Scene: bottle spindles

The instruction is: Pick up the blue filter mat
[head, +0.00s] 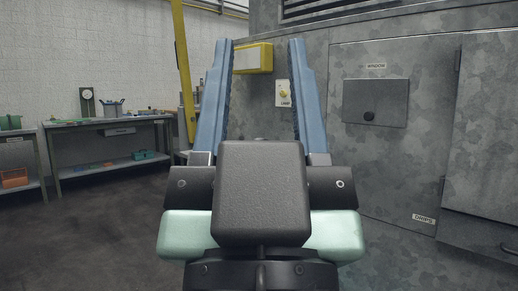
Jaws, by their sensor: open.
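I see no blue filter mat in the head view. My gripper (260,44) points ahead and up in the middle of the picture. Its two long blue fingers stand wide apart with nothing between them. Through the gap I see a grey metal machine wall behind, with a yellow box and a small switch plate on it. My gripper's dark body hides the lower middle of the view.
The grey machine (400,170) fills the right, with a window hatch (375,102), a yellow box (253,58) and a lamp switch (283,93). A yellow post (183,70) stands left of the gripper. A cluttered workbench (110,125) is farther left. Dark floor (100,235) there is clear.

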